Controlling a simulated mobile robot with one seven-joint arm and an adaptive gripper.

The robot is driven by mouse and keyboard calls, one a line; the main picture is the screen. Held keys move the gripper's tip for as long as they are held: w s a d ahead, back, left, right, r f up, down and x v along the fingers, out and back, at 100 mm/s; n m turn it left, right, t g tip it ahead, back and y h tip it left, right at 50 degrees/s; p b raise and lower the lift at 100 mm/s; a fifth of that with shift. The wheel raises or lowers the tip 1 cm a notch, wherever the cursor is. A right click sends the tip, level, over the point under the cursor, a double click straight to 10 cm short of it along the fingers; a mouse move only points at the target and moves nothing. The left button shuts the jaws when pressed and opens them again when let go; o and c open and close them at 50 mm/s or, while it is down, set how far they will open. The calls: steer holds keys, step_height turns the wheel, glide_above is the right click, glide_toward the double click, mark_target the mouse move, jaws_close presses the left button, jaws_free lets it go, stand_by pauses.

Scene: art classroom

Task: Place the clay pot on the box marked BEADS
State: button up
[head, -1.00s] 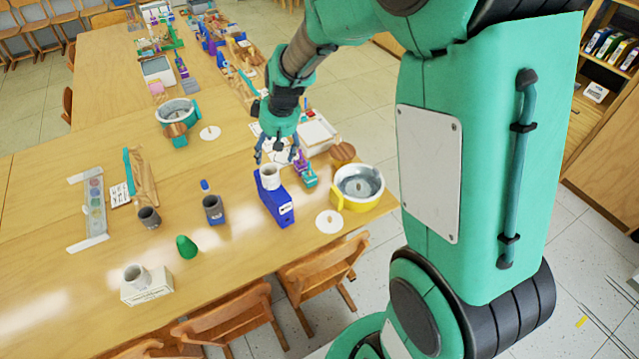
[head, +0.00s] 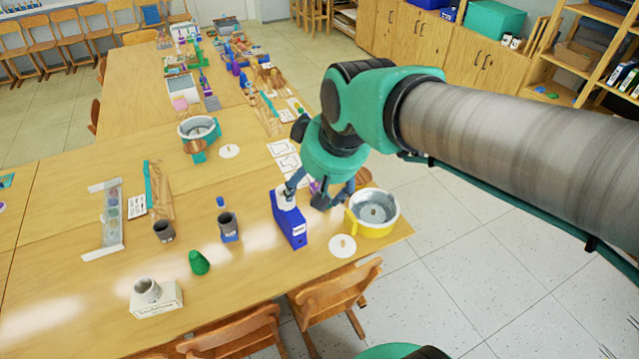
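A blue box (head: 291,228) with a white label stands near the right end of the front table. A pale pot (head: 284,201) stands on its top. The box labels are too small to read. My gripper (head: 308,194) is above and right of the blue box, fingers apart and pointing down. One finger overlaps the pale pot's edge in the picture; I cannot tell whether they touch.
A yellow pottery wheel (head: 373,213) stands close right of my gripper, with a white disc (head: 342,246) before it. A teal wheel (head: 198,129) stands behind. Chairs line the front edge. Bare tabletop lies left of the blue box.

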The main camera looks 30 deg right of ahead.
steer(key=s+r+m, duration=0.1)
steer(key=s, duration=0.8)
steer(key=shift+s+r+t, duration=0.15)
steer(key=shift+s+t, duration=0.15)
steer(key=shift+d, duration=0.1)
steer(key=shift+f+b, duration=0.65)
